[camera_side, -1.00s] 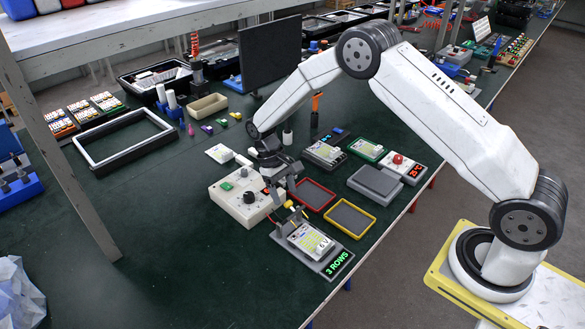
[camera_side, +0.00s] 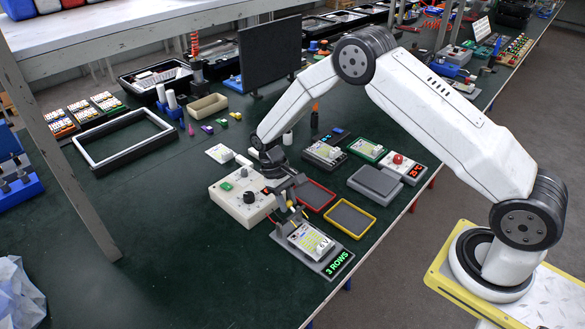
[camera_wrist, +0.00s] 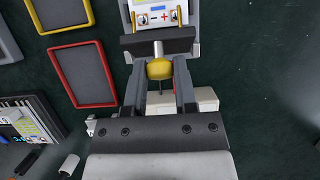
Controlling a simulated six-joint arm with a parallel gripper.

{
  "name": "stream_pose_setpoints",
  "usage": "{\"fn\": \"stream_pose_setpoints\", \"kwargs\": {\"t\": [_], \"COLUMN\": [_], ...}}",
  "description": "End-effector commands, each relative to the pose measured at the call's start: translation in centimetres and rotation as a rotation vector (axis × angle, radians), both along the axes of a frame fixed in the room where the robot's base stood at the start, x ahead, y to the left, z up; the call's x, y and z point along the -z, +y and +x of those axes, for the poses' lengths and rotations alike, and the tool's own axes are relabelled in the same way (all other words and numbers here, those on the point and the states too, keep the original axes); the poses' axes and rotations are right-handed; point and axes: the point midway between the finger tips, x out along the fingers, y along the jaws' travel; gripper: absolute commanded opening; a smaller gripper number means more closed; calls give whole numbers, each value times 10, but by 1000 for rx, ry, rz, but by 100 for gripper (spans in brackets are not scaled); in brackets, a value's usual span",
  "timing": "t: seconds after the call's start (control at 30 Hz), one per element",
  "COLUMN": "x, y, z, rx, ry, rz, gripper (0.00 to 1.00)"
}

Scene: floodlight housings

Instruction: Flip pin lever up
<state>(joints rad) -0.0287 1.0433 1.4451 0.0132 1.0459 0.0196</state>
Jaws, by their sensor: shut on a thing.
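The pin lever's yellow knob (camera_wrist: 159,69) sits between the two fingers of my gripper (camera_wrist: 159,78) in the wrist view, with a short metal pin above it in the picture. My gripper is shut on this knob. In the side view my gripper (camera_side: 288,202) is at the back end of the grey fixture (camera_side: 331,268), which has a green "3 ROWS" display. A pale unit (camera_side: 308,239) labelled 6 V lies in the fixture; its top with plus and minus marks shows in the wrist view. The fingers hide part of the lever.
A red-rimmed tray (camera_side: 316,194) and a yellow-rimmed tray (camera_side: 350,219) lie to the right.

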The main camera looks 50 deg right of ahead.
Motion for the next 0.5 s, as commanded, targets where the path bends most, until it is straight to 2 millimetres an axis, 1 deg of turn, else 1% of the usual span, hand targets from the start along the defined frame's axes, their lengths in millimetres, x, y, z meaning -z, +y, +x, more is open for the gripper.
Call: {"fn": "stream_pose_setpoints", "kwargs": {"t": [0.17,0.5], "x": [0,3], "y": [0,0], "z": [2,9], "rx": [0,1], "ry": [17,131], "rz": [0,0], "gripper": [0,0]}}
